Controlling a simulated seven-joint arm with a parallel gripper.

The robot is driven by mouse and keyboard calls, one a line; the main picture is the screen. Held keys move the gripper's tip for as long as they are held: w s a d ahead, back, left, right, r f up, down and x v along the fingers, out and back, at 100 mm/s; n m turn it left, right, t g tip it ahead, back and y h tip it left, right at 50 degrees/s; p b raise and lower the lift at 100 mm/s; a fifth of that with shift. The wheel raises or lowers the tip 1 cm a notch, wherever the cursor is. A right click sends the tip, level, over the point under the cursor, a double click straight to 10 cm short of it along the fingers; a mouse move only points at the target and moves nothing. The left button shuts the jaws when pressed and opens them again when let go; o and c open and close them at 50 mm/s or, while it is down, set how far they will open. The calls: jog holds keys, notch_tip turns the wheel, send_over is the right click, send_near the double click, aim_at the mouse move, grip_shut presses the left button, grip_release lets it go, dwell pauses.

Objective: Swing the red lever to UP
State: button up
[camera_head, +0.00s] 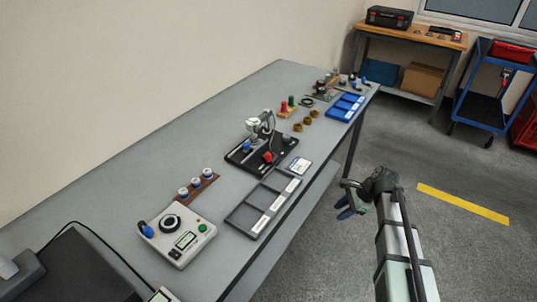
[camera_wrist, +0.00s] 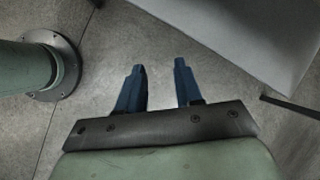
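A red-knobbed lever (camera_head: 268,157) stands at the front of a black base plate (camera_head: 242,160) on the grey bench, in the head view. A blue knob (camera_head: 246,146) is on the same plate, left of the red one. A grey and white device stands behind them. Any UP marking is too small to read. My gripper (camera_head: 344,208) hangs past the bench's right edge, over the floor and well apart from the lever. In the wrist view my gripper (camera_wrist: 159,82) has its two blue fingers apart with nothing between them. The lever is not in the wrist view.
A control box (camera_head: 178,232) with a dial and a blue knob sits nearer on the grey bench (camera_head: 215,128). A grey divided tray (camera_head: 238,218) lies along its right edge. Farther back are brown rings and a blue tray (camera_head: 347,105). The floor around my gripper is clear.

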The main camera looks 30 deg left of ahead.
jog(key=w+a+r+m+y, duration=0.2)
jog(key=a+r, duration=0.8)
jog(key=r, duration=0.4)
jog(key=m+g, duration=0.1)
jog(key=g, duration=0.1)
send_near(269, 154)
jog(key=shift+t+y, duration=0.3)
jog(key=shift+y, duration=0.2)
jog(key=x, duration=1)
jog(key=shift+s+d+f, duration=0.2)
jog(key=shift+s+f, duration=0.05)
jog(key=shift+c, duration=0.2)
grip_shut()
